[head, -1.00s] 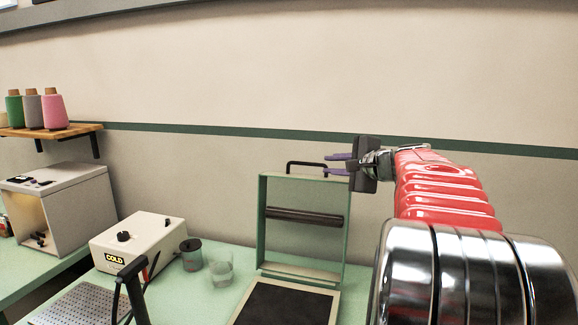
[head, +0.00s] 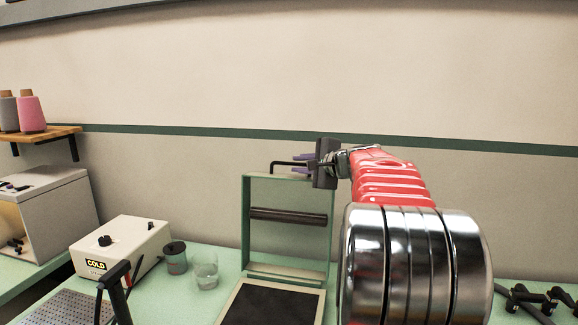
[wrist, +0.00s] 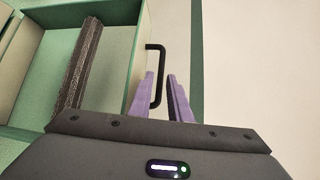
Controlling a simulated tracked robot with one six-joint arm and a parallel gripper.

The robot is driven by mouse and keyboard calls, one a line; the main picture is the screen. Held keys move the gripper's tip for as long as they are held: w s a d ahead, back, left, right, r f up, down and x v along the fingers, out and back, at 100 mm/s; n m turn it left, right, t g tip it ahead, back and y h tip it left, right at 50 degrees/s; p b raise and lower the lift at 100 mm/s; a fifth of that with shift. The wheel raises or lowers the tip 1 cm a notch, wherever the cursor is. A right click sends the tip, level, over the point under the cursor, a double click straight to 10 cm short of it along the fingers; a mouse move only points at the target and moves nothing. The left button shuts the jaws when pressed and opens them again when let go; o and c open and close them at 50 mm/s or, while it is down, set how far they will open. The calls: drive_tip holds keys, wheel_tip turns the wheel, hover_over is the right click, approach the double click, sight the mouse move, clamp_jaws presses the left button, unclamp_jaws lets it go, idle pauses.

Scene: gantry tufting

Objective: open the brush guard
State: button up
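The brush guard (head: 246,225) is a pale green frame standing upright at the back of a bench unit, with a dark roller brush (head: 288,215) across it. Its black bar handle (head: 274,168) sits on the top edge. In the wrist view, the guard (wrist: 128,66) is at the left and the handle (wrist: 162,62) juts toward the middle. My gripper (head: 299,163) is at the handle's right part. Its purple fingers (wrist: 161,78) are apart, with the handle bar showing in the gap between their tips. Whether they touch it is unclear.
Below the guard lies a cream-edged tray with a dark pad (head: 262,308). To its left are a clear glass (head: 206,275), a dark-lidded jar (head: 175,260) and a white box marked COLD (head: 122,245). Black fittings (head: 550,300) lie at the right.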

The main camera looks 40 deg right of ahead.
sight(290, 164)
drive_tip(key=shift+x, duration=3.15)
drive_tip(key=shift+c, duration=0.5)
clamp_jaws()
